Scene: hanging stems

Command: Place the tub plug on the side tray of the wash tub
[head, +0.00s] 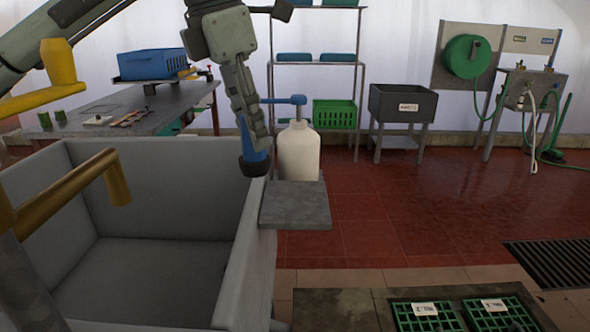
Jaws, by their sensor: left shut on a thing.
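The grey wash tub (130,160) fills the lower left of the head view. Its side tray (295,213) is a flat grey slab on the outside of the right wall. My left gripper (254,138) points down from above, over the tub's right wall and left of the tray. It is shut on the tub plug (254,167), a dark round piece at the fingertips, partly hidden by the fingers. The plug looks close to the wall's rim; I cannot tell whether it touches. My right gripper is not in view.
A white bottle with a blue pump (299,152) stands at the tray's back, close to my left gripper. Brass taps (85,185) reach over the tub from the left. The tray's front part is bare.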

